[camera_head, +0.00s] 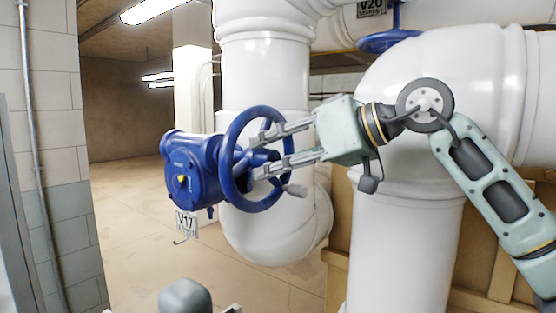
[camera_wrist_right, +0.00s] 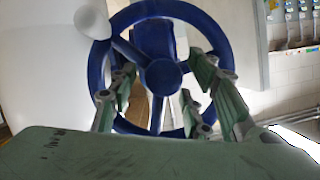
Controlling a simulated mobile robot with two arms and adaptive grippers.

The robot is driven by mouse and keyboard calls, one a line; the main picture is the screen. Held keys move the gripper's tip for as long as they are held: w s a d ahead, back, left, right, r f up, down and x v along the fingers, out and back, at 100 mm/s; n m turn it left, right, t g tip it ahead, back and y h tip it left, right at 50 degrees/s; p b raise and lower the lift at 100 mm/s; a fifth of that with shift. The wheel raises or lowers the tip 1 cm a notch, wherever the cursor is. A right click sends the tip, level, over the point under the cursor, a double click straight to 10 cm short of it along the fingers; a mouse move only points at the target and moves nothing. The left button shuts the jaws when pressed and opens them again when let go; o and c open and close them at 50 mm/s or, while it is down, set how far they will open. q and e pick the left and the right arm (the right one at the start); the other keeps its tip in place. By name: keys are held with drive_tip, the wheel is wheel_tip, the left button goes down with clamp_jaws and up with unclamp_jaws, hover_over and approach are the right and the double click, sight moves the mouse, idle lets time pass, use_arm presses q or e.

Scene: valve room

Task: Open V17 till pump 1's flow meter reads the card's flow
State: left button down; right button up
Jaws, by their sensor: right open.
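The blue handwheel (camera_head: 229,183) of valve V17 stands upright on its blue valve body (camera_head: 183,170), in the middle of the head view. A tag (camera_head: 187,222) reading V17 hangs under the body. My right gripper (camera_head: 255,157) comes in from the right, open, with its two fingers reaching into the wheel. In the wrist view the wheel (camera_wrist_right: 226,50) fills the top middle, and the fingers lie spread on either side of its hub (camera_wrist_right: 163,77). I cannot tell whether they touch a spoke. Pump 1's flow meter and the card cannot be made out. My left gripper is not visible.
Thick white pipes (camera_head: 265,70) stand behind the wheel, and another (camera_head: 405,230) stands close under my right arm. Another blue handwheel (camera_head: 388,40), near a V20 tag (camera_head: 372,7), is above. Open floor (camera_head: 130,225) lies left of V17. A block wall (camera_head: 50,130) is further left.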

drive_tip(key=v, duration=1.1)
drive_tip(key=shift+d, duration=0.4)
drive_tip(key=shift+s+r, duration=0.1)
